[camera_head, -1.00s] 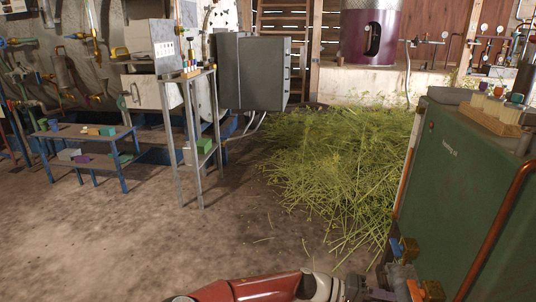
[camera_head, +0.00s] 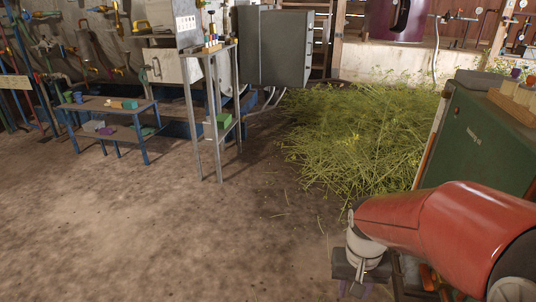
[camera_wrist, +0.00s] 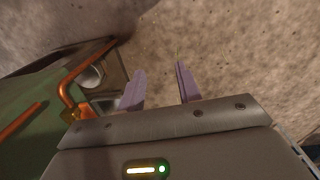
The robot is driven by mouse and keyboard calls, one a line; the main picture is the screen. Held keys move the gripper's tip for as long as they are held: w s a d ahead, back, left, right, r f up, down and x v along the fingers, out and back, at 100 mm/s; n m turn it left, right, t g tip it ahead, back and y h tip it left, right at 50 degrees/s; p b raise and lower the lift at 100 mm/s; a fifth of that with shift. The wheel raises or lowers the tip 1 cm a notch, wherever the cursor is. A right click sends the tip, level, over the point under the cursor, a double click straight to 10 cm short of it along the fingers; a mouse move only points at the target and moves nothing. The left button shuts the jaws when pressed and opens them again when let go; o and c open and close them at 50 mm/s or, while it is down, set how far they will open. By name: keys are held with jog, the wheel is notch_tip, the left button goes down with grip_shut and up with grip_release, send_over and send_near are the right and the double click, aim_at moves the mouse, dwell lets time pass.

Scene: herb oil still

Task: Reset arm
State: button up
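My gripper (camera_wrist: 160,90) shows in the wrist view with its two purple-grey fingers apart and nothing between them. It points at the bare dirt floor (camera_wrist: 230,50). In the head view my red arm reaches in from the right edge. The gripper end (camera_head: 358,285) hangs at the bottom, partly cut off by the frame. The green machine (camera_head: 487,130) stands behind the arm on the right. Its green side and a copper pipe (camera_wrist: 85,65) lie just left of the fingers in the wrist view.
A pile of cut herbs (camera_head: 350,135) lies on the floor in the middle back. A low blue-legged bench (camera_head: 95,105) and a tall narrow metal stand (camera_head: 195,120) are at left. A grey cabinet (camera_head: 285,48) stands behind. The floor at front left is clear.

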jog(key=s+a+r+n+t, duration=0.2)
jog(key=s+r+t, duration=0.4)
jog(key=r, duration=0.8)
jog(key=shift+s+a+p, duration=0.45)
jog(key=shift+s+a, duration=0.2)
